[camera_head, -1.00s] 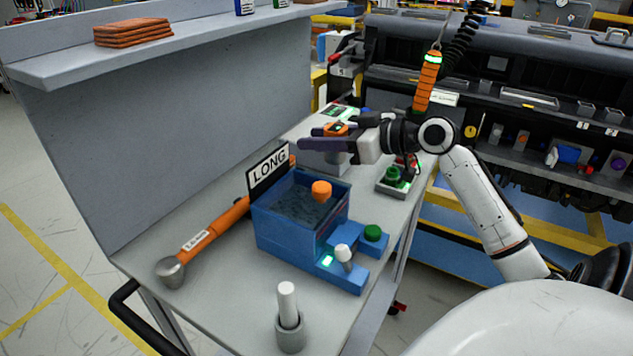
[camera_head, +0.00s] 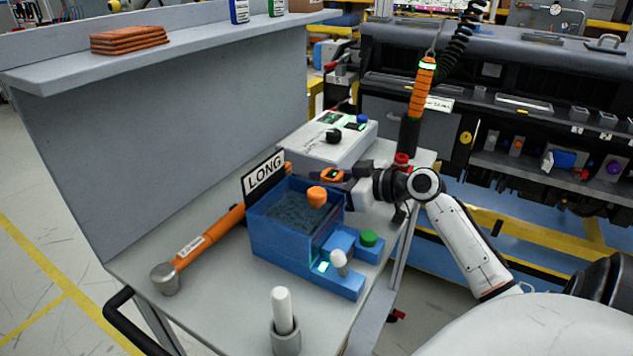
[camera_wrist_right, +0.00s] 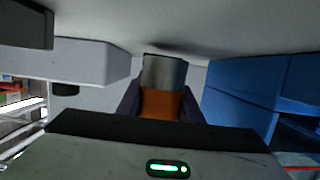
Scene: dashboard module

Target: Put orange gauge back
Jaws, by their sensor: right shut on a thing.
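My right gripper (camera_head: 322,176) reaches in from the right, just behind the blue box (camera_head: 262,245). Its dark fingers are shut on the orange gauge (camera_head: 333,175), mostly hidden by the fingers in the head view. In the right wrist view the gauge (camera_wrist_right: 162,104) shows an orange body with a grey cylindrical end, between the fingers (camera_wrist_right: 160,100). The blue box (camera_wrist_right: 245,85) is on the right there. Whether the gauge touches anything below cannot be told. My left gripper is not in view.
An orange-handled tool (camera_head: 215,232) lies left of the box. The LONG sign (camera_head: 264,174) stands behind the box, and an orange knob (camera_head: 317,196) shows inside it. A pale device (camera_head: 320,150) stands behind the gripper. A white peg (camera_head: 283,310) stands in front.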

